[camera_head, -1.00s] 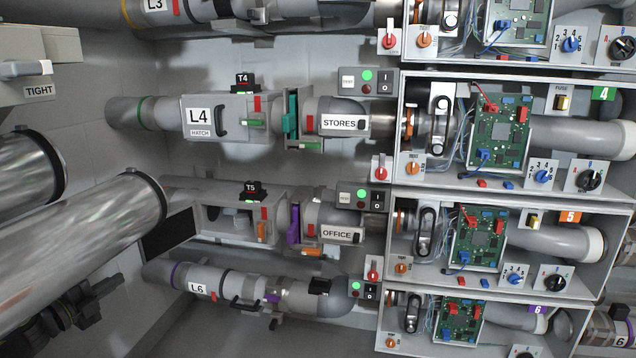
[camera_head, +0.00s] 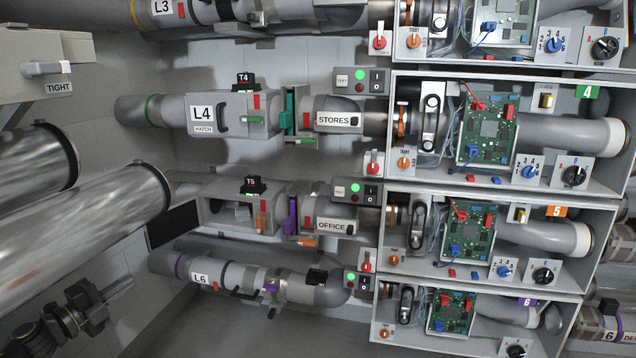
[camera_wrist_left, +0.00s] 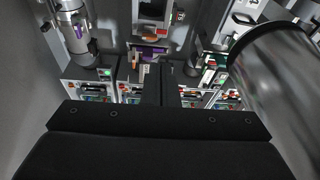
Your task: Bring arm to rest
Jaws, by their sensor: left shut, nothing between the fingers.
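My left gripper (camera_head: 122,286) is at the lower left of the head view, dark, with its fingers together and pointing up and right. Nothing shows between them. It is in front of bare wall and floor, left of the L6 tube (camera_head: 205,279), and seems apart from it. In the left wrist view the dark fingers (camera_wrist_left: 161,84) stand side by side in the middle, closed, with panels beyond them. My right gripper is not in view.
Two large shiny pipes (camera_head: 80,232) fill the left side, above my left gripper. A TIGHT box (camera_head: 35,85) is at upper left. The L4 hatch tube (camera_head: 205,118) and OFFICE tube (camera_head: 334,226) run along the wall. Open circuit boxes (camera_head: 390,150) stand right. Floor at bottom centre is clear.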

